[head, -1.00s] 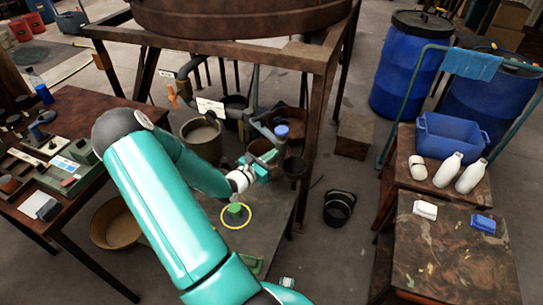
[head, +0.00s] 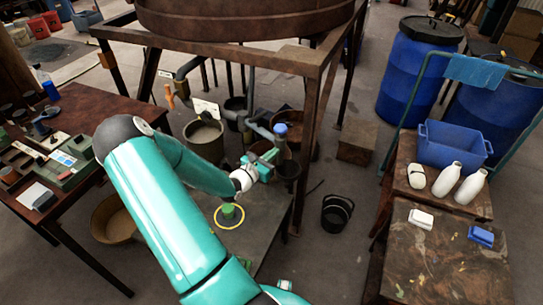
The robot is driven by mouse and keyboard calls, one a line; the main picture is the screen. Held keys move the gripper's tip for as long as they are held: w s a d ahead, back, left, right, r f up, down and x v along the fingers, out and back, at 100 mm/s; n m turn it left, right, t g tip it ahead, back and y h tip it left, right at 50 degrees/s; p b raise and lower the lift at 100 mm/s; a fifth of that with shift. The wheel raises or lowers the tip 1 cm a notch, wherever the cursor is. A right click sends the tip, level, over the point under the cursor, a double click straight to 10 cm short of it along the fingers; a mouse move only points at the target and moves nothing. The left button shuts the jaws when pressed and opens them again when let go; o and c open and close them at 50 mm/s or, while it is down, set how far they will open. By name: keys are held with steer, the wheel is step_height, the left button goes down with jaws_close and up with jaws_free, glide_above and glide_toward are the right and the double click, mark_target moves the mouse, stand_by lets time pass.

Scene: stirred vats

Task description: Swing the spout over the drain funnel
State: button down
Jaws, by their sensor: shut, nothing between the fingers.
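My gripper (head: 275,158) is shut and empty, at the end of my teal arm under the vat's frame. It is close to a grey pipe spout (head: 259,131) with a blue cap (head: 281,129) on its end. I cannot tell whether the fingers touch the spout. The spout's outlet is partly hidden by the gripper and surrounding vessels.
A grey-brown bucket (head: 204,138) stands left of the spout, and a black bucket (head: 336,212) sits on the floor at right. A yellow ring with a green object (head: 228,211) lies on the low plate. The vat's frame leg (head: 308,150) rises right of the gripper.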

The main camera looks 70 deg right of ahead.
steer(key=s+x, duration=0.1)
steer(key=x, duration=0.7)
steer(key=shift+a, duration=0.25)
steer(key=shift+d+r, duration=0.15)
steer(key=shift+r, duration=0.05)
stand_by(0.4)
